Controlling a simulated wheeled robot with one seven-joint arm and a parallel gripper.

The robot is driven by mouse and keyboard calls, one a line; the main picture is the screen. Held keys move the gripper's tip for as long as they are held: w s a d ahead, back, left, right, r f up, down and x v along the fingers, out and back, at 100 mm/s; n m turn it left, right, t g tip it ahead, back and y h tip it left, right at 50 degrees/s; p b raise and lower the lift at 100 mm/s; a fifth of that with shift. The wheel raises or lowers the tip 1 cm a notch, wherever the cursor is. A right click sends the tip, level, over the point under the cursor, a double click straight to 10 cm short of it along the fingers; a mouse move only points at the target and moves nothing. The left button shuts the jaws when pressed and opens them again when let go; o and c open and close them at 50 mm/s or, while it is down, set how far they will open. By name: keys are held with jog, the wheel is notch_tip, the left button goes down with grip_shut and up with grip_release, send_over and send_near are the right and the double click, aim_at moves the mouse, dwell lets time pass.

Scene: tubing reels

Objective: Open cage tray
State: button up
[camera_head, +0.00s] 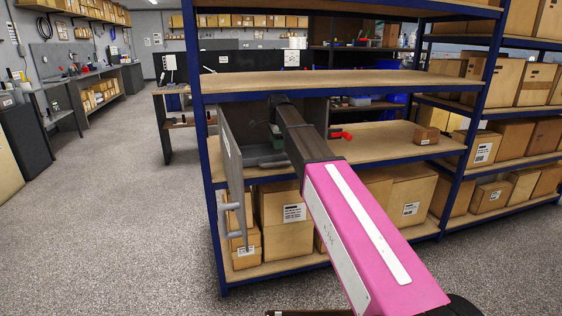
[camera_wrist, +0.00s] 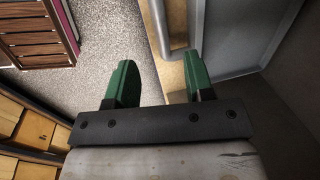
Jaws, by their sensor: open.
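A grey box-like unit (camera_head: 314,112) with a dark inside stands on the middle shelf. Its grey door (camera_head: 232,150) stands swung out past the shelf front at the left. A grey bar handle (camera_head: 226,208) is on the door. In the wrist view the handle (camera_wrist: 163,22) and door panel (camera_wrist: 232,35) show ahead of my gripper (camera_wrist: 158,84). Its green fingers are apart with nothing between the tips. My arm partly hides the unit in the head view. I cannot make out a separate cage tray.
The blue shelf upright (camera_head: 203,170) stands close left of the door. A shelf board (camera_head: 340,82) lies above the unit. Cardboard boxes (camera_head: 287,225) fill the lower shelf, and a small box (camera_head: 426,136) sits right. The floor (camera_head: 110,200) at left is clear.

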jog(key=f, duration=0.3)
jog(key=w+f, duration=0.1)
jog(key=f, duration=0.6)
jog(key=shift+w+a+f, duration=0.2)
jog(key=shift+w+a, duration=0.1)
jog(key=shift+w, duration=0.1)
grip_shut()
